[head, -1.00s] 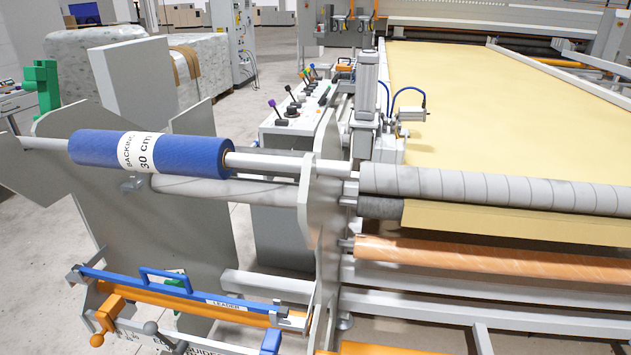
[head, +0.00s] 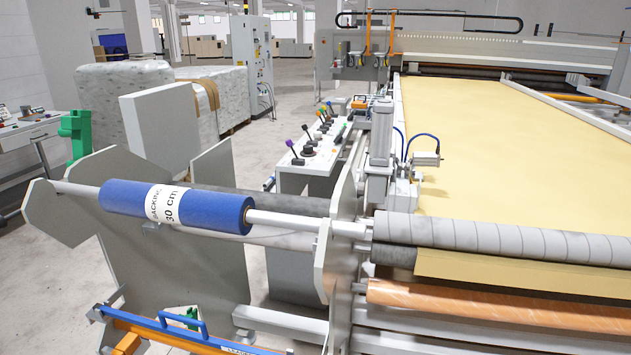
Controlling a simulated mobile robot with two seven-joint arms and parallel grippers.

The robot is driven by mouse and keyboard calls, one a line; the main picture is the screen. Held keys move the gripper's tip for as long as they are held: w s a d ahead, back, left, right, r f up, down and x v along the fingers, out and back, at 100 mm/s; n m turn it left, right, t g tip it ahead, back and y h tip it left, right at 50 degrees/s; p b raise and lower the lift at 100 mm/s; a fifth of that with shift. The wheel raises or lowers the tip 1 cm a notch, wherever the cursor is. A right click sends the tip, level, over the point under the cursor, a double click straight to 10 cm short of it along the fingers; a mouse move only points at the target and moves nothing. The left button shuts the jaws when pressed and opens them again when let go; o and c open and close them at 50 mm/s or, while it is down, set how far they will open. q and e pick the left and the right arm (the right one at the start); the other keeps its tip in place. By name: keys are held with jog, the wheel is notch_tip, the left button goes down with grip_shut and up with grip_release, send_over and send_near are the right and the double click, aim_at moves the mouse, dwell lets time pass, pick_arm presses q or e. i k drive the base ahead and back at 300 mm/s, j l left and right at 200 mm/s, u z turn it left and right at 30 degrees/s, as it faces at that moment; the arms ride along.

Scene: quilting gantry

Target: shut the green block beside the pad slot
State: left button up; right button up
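A green block (head: 76,134) stands upright at the left in the head view, above the top edge of a grey side plate. It has a short arm sticking out to the left. I cannot tell from here whether it is open or shut, or what it joins at its foot. A smaller green part (head: 193,314) shows low down behind the blue handle. I cannot make out a pad slot. Neither of my grippers is in view.
A blue roll labelled "30 cm" (head: 205,209) sits on a steel shaft between grey side plates (head: 170,270). A blue-handled orange bar (head: 165,338) crosses below. A control desk (head: 305,165) with levers stands behind. Grey floor (head: 50,260) is free at the left.

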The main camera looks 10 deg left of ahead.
aim_at(78, 126)
jog(key=k+j+u, duration=0.1)
jog(key=u, duration=1.25)
jog(key=j+z, duration=0.1)
jog(key=j, duration=0.25)
jog(key=k+j, duration=0.15)
jog(key=j, duration=0.25)
jog(key=j+z, duration=0.45)
jog(key=j, duration=0.45)
jog(key=i+j+z, duration=0.2)
jog(key=j, duration=0.25)
jog(key=j+z, duration=0.25)
jog(key=j, duration=0.2)
jog(key=i+j+z, duration=0.2)
jog(key=j, duration=0.25)
jog(key=j+z, duration=0.2)
jog(key=j, duration=0.25)
jog(key=i+j+z, duration=0.4)
jog(key=j, duration=0.15)
jog(key=j+z, duration=0.2)
jog(key=i+j, duration=0.05)
jog(key=j, duration=0.05)
